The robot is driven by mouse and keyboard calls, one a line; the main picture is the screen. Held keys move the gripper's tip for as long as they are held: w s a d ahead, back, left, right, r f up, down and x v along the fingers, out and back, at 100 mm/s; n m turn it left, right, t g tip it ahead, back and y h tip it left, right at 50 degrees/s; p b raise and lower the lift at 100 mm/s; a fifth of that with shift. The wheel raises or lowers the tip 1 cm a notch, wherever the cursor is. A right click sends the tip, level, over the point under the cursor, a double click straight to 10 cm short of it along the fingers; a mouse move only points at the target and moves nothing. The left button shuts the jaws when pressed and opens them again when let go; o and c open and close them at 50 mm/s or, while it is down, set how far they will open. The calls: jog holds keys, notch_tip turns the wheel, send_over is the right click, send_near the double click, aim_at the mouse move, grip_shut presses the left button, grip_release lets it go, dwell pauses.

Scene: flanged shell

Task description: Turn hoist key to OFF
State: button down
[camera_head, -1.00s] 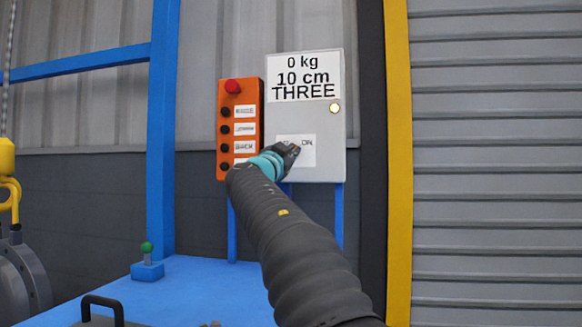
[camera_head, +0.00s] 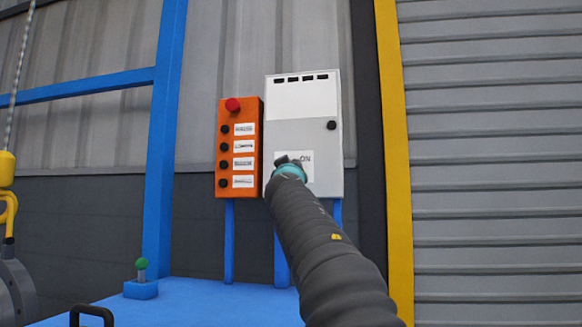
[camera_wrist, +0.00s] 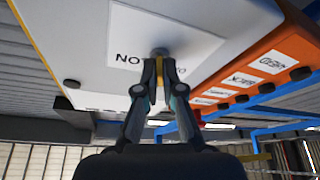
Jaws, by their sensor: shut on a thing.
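The hoist key (camera_wrist: 159,54) shows in the wrist view as a small grey round piece on the white label (camera_wrist: 200,40) of the grey control box (camera_head: 330,165). My gripper (camera_wrist: 159,64) has its two fingers closed together on it. In the head view my gripper (camera_head: 283,161) is at the box's lower left, over the label; its fingers and the arm hide the key and the OFF side. "ON" (camera_head: 306,156) is readable to the right of it. The box's upper display (camera_head: 302,98) is blank and its round lamp (camera_head: 331,125) is dark.
An orange button panel (camera_head: 224,150) with a red button (camera_head: 232,105) stands close to the left of the box. A green-topped lever (camera_head: 141,268) stands on the blue surface (camera_head: 215,300) below. A yellow hook (camera_head: 8,205) hangs at far left.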

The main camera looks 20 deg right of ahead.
jog(key=shift+r+n+y+p, duration=0.1)
jog(key=shift+n+y+p, duration=0.7)
jog(key=shift+n, duration=0.5)
jog(key=shift+r+n+y+p, duration=0.1)
jog(key=shift+n+y+p, duration=0.5)
jog(key=shift+n+p, duration=0.55)
jog(key=shift+f+n, duration=0.15)
jog(key=shift+n, duration=0.3)
jog(key=c, duration=1.3)
grip_release()
jog(key=shift+v, duration=6.05)
jog(key=shift+d, duration=0.1)
